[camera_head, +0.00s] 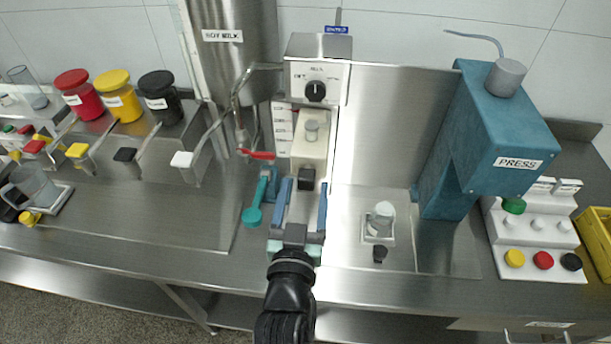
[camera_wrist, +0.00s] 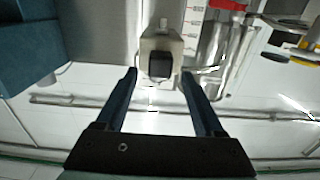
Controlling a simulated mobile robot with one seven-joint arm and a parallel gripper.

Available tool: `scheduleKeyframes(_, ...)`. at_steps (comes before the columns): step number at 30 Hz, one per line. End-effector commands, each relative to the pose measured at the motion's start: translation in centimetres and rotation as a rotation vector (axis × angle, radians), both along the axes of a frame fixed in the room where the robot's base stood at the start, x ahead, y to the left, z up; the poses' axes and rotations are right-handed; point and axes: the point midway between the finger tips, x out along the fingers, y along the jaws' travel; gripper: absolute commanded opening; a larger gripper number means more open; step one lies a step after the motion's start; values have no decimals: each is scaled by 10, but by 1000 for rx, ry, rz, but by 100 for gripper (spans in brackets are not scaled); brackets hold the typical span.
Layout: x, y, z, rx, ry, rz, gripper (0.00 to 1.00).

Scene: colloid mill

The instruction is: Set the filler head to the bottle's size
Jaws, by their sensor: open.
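The filler head (camera_head: 311,145) is a cream block with a grey knob on top and a black knob (camera_head: 306,179) at its front, before a marked scale (camera_head: 283,125). In the wrist view the head (camera_wrist: 161,46) and black knob (camera_wrist: 160,66) are at the top centre. My gripper (camera_head: 304,190) is open and empty, its blue fingers on either side of the black knob. The wrist view shows gaps between the fingers (camera_wrist: 158,76) and the knob. A small pale cylindrical vessel (camera_head: 381,214), possibly the bottle, stands on a square plate to the right.
A teal spoon-like tool (camera_head: 254,214) lies just left of my gripper. A red valve handle (camera_head: 257,155) sticks out near the head's left side. The teal press (camera_head: 490,140) stands at the right. Control box (camera_head: 318,82) is above the head.

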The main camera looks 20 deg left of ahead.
Motion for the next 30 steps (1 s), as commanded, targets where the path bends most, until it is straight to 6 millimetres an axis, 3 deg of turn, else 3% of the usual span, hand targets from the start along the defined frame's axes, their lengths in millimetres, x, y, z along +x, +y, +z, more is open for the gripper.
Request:
scheduleKeyframes(6,21,6,1,1,-1,0,70)
scheduleKeyframes(17,25,7,0,0,0,0,70)
scheduleKeyframes(29,25,7,0,1,0,0,2)
scheduleKeyframes(30,25,7,0,1,0,0,0)
